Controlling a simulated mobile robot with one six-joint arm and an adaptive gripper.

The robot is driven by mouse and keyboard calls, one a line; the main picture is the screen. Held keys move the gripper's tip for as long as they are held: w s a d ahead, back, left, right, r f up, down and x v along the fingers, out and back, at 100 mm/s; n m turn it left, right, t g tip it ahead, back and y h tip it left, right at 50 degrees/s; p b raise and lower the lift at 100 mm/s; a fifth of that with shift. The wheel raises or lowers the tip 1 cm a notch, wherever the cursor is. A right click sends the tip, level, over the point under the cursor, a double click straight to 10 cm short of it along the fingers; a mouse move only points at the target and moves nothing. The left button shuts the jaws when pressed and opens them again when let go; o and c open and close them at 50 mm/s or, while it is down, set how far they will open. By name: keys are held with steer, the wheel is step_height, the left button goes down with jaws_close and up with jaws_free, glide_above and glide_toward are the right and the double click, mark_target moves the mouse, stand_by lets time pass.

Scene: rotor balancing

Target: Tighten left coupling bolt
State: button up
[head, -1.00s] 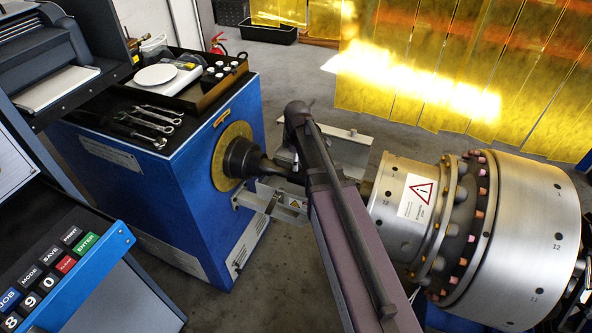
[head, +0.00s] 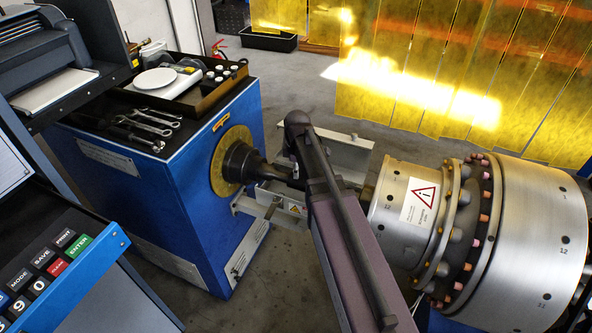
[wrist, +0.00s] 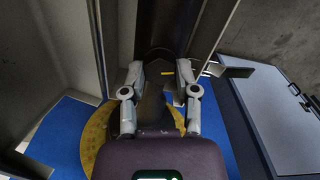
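The dark coupling shaft (head: 243,163) comes out of a yellow disc (head: 218,180) on the blue drive cabinet and runs right, behind my arm. No single coupling bolt can be made out on it. My gripper is hidden behind my arm in the head view. In the wrist view my gripper (wrist: 161,88) has its two fingers spread well apart, left and right of a dark part with a small yellow mark (wrist: 168,71). I see no contact with either finger. Part of the yellow disc (wrist: 97,140) shows low left. No tool is visible in the gripper.
Several wrenches (head: 150,124) lie on the cabinet top beside a tray (head: 205,99). A big metal rotor (head: 535,222) with a ring of bolts fills the right. Metal brackets (head: 268,206) stand under the shaft. A control panel (head: 60,262) is at lower left.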

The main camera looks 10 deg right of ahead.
steer(key=shift+a, duration=0.1)
jaws_close()
steer(key=shift+m, duration=0.5)
steer(key=m, duration=0.4)
steer(key=shift+w, duration=0.1)
steer(key=m, duration=1.5)
steer(key=shift+m, duration=0.3)
